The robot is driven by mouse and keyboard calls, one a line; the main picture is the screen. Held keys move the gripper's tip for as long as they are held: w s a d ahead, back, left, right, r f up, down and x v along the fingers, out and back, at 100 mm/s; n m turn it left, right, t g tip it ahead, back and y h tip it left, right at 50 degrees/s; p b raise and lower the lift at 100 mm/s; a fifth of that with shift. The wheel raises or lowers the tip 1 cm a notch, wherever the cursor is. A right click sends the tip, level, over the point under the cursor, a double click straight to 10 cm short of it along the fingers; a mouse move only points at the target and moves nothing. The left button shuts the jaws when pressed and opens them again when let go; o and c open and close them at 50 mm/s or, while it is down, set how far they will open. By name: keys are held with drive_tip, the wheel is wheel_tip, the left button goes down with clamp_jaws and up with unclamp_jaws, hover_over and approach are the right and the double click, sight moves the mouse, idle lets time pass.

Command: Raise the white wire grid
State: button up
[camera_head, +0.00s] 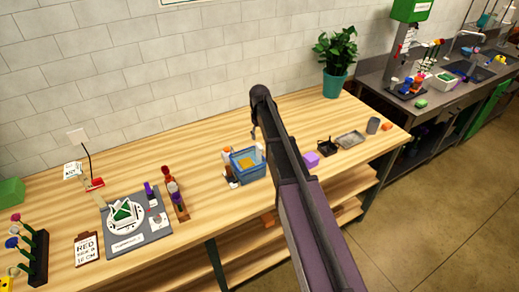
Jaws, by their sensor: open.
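I cannot make out a white wire grid for certain. A blue bin (248,179) stands on the wooden table near the middle, with something orange and a pale piece at its top; my arm passes close to its right side in the picture. A white ring-shaped item (109,222) with a green piece in it lies on a grey board (152,237) at the left; it is too small to tell whether it has wires. My gripper (254,133) hangs under the arm's far end, above the table behind the bin. It is open, mostly hidden, and nothing shows in it.
A purple block (311,159), a metal tray (350,140), a grey cup (373,126) and a potted plant (335,84) are at right.

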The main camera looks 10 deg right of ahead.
sight(259, 145)
drive_tip(key=shift+f+b, duration=2.65)
drive_tip(key=shift+f, duration=0.3)
clamp_jaws()
